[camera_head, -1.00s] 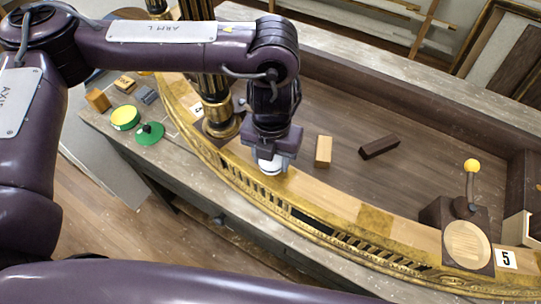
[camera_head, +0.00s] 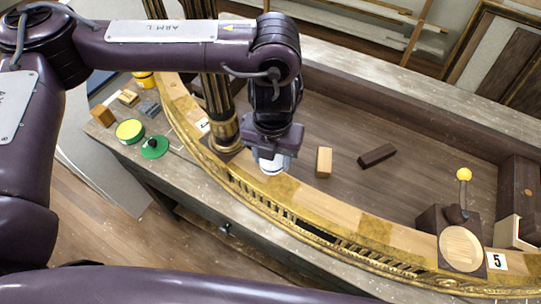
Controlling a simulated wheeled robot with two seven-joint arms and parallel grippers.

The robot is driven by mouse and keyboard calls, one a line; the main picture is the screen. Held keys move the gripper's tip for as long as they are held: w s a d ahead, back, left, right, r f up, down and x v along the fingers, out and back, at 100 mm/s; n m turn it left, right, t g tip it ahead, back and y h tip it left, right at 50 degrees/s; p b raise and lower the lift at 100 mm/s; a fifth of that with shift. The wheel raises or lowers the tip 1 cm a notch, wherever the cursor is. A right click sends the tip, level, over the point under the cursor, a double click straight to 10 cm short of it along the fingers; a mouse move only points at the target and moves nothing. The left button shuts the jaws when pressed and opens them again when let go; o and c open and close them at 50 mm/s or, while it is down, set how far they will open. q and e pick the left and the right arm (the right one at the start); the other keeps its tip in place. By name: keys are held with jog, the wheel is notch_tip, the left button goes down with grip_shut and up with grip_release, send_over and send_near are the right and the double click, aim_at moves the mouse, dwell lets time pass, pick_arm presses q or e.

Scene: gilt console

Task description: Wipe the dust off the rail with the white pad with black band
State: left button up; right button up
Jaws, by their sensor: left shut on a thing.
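The rail (camera_head: 335,211) is a curved gilt band with a pale top, running from upper left to lower right. Darker mottled golden patches, which look like dust, lie on its top near the gripper (camera_head: 284,187) and farther right (camera_head: 375,223). My left gripper (camera_head: 272,155) points down over the rail's inner side, shut on the white pad (camera_head: 271,166). The pad shows as a small white piece under the jaws; its black band is hidden or too small to tell. I cannot tell whether it touches the rail. My right gripper is not in view.
A dark-and-gold column (camera_head: 217,95) stands close left of the gripper. A pale block (camera_head: 324,162) and a dark block (camera_head: 377,156) lie inside the curve. A yellow-knobbed lever (camera_head: 463,190) and round wooden disc (camera_head: 461,248) stand right. A green knob (camera_head: 154,147) sits left.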

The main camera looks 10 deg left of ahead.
pick_arm(q)
jog(key=shift+d+r+p, duration=0.1)
jog(key=shift+r+p, duration=0.8)
jog(key=shift+r, duration=0.5)
